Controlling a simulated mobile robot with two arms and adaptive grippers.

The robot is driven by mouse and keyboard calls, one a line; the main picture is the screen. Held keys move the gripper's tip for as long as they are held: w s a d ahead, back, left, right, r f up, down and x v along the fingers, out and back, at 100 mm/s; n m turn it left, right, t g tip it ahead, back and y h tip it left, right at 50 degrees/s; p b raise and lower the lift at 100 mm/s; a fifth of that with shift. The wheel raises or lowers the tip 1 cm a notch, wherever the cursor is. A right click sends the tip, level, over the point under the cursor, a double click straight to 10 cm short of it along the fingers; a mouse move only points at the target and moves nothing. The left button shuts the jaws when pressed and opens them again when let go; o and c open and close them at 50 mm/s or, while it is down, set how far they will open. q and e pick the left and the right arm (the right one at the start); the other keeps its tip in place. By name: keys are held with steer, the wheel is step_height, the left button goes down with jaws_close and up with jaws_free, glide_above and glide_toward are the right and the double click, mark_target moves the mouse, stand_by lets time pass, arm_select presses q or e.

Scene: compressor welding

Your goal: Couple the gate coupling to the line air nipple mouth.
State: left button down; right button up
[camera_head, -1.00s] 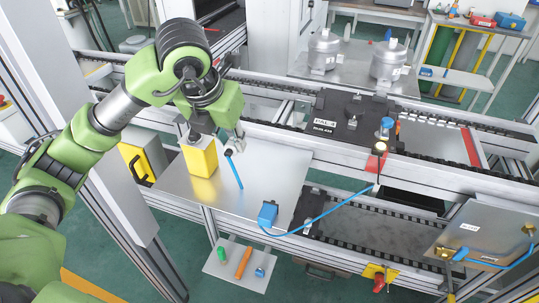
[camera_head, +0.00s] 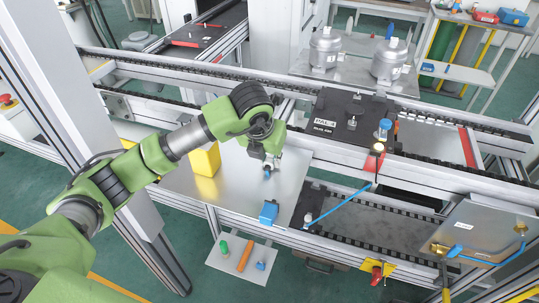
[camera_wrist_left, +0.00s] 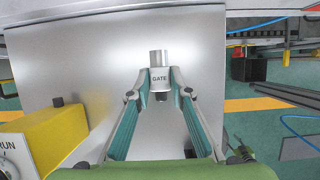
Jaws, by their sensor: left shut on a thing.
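My left gripper (camera_head: 268,166) is over the bare metal plate. In the left wrist view its two fingers (camera_wrist_left: 159,82) are shut on the gate coupling (camera_wrist_left: 159,77), a short silvery cylinder marked GATE. In the head view only a small blue and grey bit shows at the fingertips. A steel panel (camera_head: 488,225) at the right carries brass fittings (camera_head: 438,248) and a blue hose (camera_head: 490,262). I cannot tell which fitting is the line air nipple mouth. My right gripper is out of view.
A yellow box (camera_head: 204,160) stands on the plate (camera_head: 225,190), and a blue block (camera_head: 268,213) sits at its front edge. Another blue hose (camera_head: 340,204) crosses the lower conveyor. A small tray (camera_head: 218,258) holds green, orange and blue parts. A black fixture (camera_head: 340,118) stands behind.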

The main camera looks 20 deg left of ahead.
mark_target(269, 159)
arm_select(q)
steer(key=shift+f, duration=0.15)
steer(key=c, duration=1.8)
jaws_free()
steer(key=shift+c, duration=0.2)
steer(key=b+v, duration=0.2)
steer(key=v, duration=0.2)
steer(key=shift+s+a+r, duration=0.1)
steer(key=shift+a+r, duration=0.05)
steer(key=shift+r, duration=0.25)
steer(key=v, duration=0.9)
